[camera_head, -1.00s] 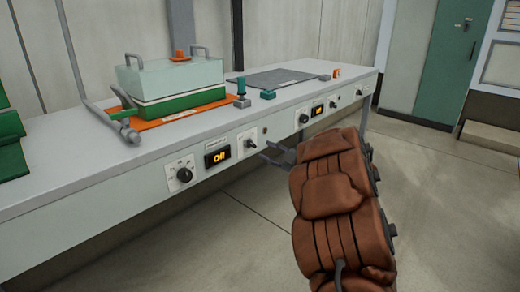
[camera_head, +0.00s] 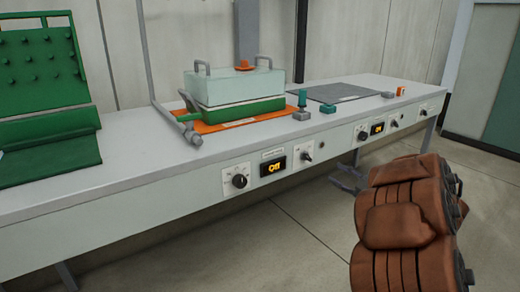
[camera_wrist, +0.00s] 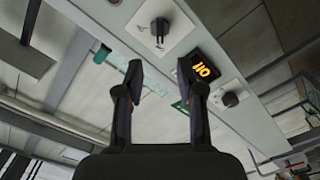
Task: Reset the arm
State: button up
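My arm, in brown padded covering (camera_head: 405,215), reaches up from the lower right in the head view. My gripper (camera_head: 342,180) shows beyond it, small and partly hidden behind the arm, in front of the bench's front panel. In the wrist view my gripper (camera_wrist: 163,82) has its two dark fingers spread apart with nothing between them. Past the fingertips, the wrist view shows a knob (camera_wrist: 160,27) on a white plate and a lit orange display (camera_wrist: 203,69), upside down. I see no contact between the fingers and the panel.
The long grey bench (camera_head: 130,175) carries a lidded box (camera_head: 235,85) on an orange mat, a green pegboard (camera_head: 42,65) and a dark flat mat (camera_head: 345,92).

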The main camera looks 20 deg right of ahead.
jog(key=w+d+r+m+g+h+p, duration=0.25)
jog(key=r+m+h+p, duration=0.25)
jog(key=r+h+p, duration=0.55)
jog(key=s+a+r+m+g+p, duration=0.2)
jog(key=s+r+m+g+p, duration=0.25)
jog(key=r+p, duration=0.6)
jog(key=s+a+r+g+y+p, duration=0.2)
jog(key=s+a+g+p, duration=0.2)
jog(key=s+a, duration=0.6)
jog(key=s+a+r+m+g+y+p, duration=0.1)
jog(key=s+a+r+g+y+p, duration=0.1)
jog(key=s+a+p, duration=0.5)
jog(key=s+a+r+m+g+y+p, duration=0.1)
jog(key=s+a+r+g+p, duration=0.3)
jog(key=s+a, duration=1.1)
jog(key=s+g+y+p, duration=0.1)
jog(key=g+p, duration=0.1)
jog(key=shift+s+r+p, duration=0.25)
jog(key=shift+p, duration=0.05)
